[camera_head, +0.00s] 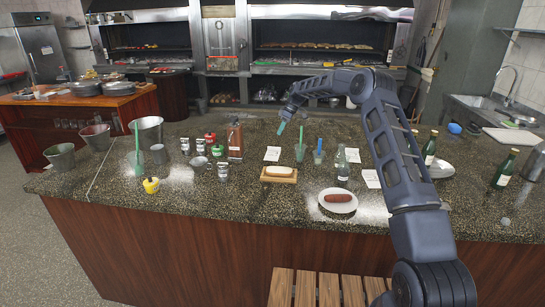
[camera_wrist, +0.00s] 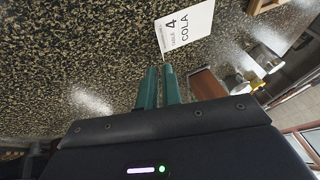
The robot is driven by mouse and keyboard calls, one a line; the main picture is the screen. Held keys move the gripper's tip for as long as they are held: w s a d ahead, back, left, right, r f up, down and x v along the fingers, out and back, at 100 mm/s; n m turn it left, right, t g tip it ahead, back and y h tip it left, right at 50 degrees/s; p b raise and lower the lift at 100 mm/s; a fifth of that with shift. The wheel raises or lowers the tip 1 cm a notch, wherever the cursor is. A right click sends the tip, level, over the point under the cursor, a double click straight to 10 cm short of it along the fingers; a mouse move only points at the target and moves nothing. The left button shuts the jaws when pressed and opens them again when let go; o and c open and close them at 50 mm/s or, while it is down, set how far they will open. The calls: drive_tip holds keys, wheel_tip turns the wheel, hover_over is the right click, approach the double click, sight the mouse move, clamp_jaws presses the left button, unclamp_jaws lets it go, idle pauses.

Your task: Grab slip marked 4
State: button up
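The slip marked 4 (camera_wrist: 187,27) is a white paper reading "TABLE 4 COLA". It lies on the dark speckled counter, just beyond my fingertips in the wrist view. In the head view it seems to be the left slip (camera_head: 272,155), though its print is too small to read there. My gripper (camera_wrist: 160,68) has two green fingers with a narrow gap between them and nothing held. In the head view my gripper (camera_head: 282,128) points down above the counter, behind and slightly right of that slip.
Two more white slips lie farther right (camera_head: 352,155) and near my arm (camera_head: 371,179). A bun on a wooden board (camera_head: 279,179) is in front of the left slip. A sauce bottle (camera_head: 235,141) stands to its left, a green cup (camera_head: 300,152) to its right.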

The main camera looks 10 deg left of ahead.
sight(274, 150)
drive_tip(key=shift+x, duration=4.35)
clamp_jaws()
drive_tip(key=shift+r, duration=0.15)
